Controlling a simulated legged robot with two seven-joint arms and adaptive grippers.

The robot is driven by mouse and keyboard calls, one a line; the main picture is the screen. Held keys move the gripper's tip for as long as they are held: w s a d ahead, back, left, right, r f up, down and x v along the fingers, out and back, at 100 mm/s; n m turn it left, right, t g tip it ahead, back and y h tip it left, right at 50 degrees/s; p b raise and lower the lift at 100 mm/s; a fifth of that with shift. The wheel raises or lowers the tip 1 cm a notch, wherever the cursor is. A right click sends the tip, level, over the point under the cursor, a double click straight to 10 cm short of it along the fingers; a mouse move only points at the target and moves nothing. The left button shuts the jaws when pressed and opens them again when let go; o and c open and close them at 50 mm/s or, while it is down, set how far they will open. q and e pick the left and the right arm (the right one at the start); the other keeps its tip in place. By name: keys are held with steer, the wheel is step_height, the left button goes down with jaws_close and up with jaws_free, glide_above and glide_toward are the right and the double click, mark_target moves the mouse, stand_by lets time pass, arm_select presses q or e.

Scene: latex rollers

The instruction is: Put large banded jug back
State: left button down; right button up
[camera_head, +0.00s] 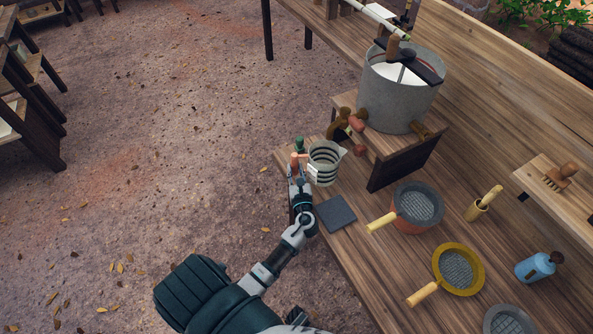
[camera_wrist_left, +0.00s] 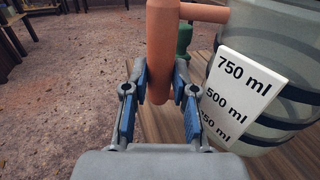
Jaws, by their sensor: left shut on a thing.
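The large banded jug (camera_head: 324,163) is a pale container with dark bands, over the near left edge of the wooden bench. In the left wrist view the jug (camera_wrist_left: 285,50) fills the right side, with a white label plate (camera_wrist_left: 238,95) reading 750, 500 and 250 ml. Its orange handle (camera_wrist_left: 161,50) runs between the fingers of my left gripper (camera_wrist_left: 160,95). My left gripper (camera_head: 296,176) is shut on that handle. The jug looks upright; I cannot tell whether its base touches the bench. My right gripper is out of view.
A dark square mat (camera_head: 336,214) lies bare on the bench near the jug. A grey vat (camera_head: 398,105) stands on a raised wooden stand (camera_head: 405,162) behind. A red sieve (camera_head: 414,213), yellow sieve (camera_head: 439,269) and blue bottle (camera_head: 534,267) are to the right. A green object (camera_wrist_left: 184,38) stands beyond the handle.

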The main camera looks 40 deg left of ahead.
arm_select(q)
steer(key=shift+f, duration=0.5)
steer(key=c, duration=0.8)
jaws_free()
steer(key=shift+d+r, duration=0.15)
steer(key=shift+c, duration=0.2)
steer(key=shift+d, duration=0.1)
